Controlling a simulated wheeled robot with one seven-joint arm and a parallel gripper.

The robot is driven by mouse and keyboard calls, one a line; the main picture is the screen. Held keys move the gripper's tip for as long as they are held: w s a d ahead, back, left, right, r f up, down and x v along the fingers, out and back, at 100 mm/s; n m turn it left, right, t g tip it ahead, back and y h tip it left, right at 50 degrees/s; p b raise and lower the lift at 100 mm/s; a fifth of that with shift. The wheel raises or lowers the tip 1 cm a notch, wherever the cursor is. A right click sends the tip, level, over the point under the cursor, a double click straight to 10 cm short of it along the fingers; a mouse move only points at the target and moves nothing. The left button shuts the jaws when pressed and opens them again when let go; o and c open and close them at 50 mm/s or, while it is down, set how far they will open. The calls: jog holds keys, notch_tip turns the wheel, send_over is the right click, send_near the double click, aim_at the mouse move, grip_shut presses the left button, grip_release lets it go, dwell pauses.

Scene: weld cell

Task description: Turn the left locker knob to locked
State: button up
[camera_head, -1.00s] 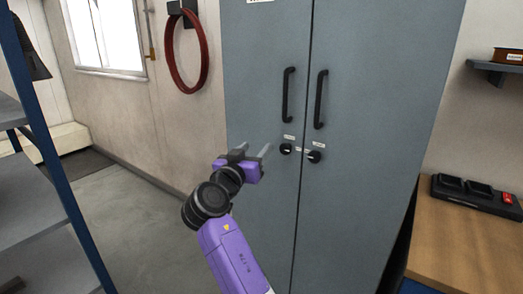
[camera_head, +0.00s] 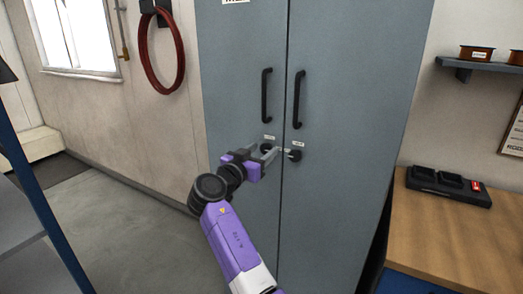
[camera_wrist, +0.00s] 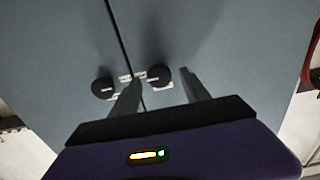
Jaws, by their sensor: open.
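The grey locker (camera_head: 335,90) has two doors, each with a black bar handle and a round black knob below it. The left knob (camera_head: 266,147) is partly hidden by my gripper in the head view; it also shows in the wrist view (camera_wrist: 159,73). The right knob (camera_head: 295,155) is clear of my gripper and shows at left in the wrist view (camera_wrist: 103,86). My gripper (camera_head: 265,151) is open and empty. Its fingers point at the left door, and the left knob appears between the fingertips in the wrist view. I cannot tell whether they touch it.
A wooden bench (camera_head: 440,225) with a black charger tray (camera_head: 449,186) stands at right, under a wall shelf (camera_head: 480,66). A red hose coil (camera_head: 162,50) hangs on the left wall. A blue-framed rack (camera_head: 35,190) is at the left edge. The floor before the left wall is clear.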

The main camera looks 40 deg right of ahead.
jog(key=shift+d, duration=0.15)
grip_shut()
jog(key=shift+n, duration=0.3)
jog(key=n, duration=0.3)
jog(key=shift+n+b, duration=0.3)
jog(key=n+p, duration=0.1)
jog(key=n, duration=0.3)
jog(key=shift+w+n, duration=0.1)
jog(key=shift+n, duration=0.2)
jog(key=n+p, duration=0.2)
jog(key=n, duration=0.3)
jog(key=shift+p, duration=0.4)
jog(key=shift+w+f+n+p, duration=0.1)
jog(key=shift+f+n+p, duration=0.1)
jog(key=shift+n+p, duration=1.35)
jog(key=shift+n+b, duration=0.4)
jog(key=shift+n, duration=0.25)
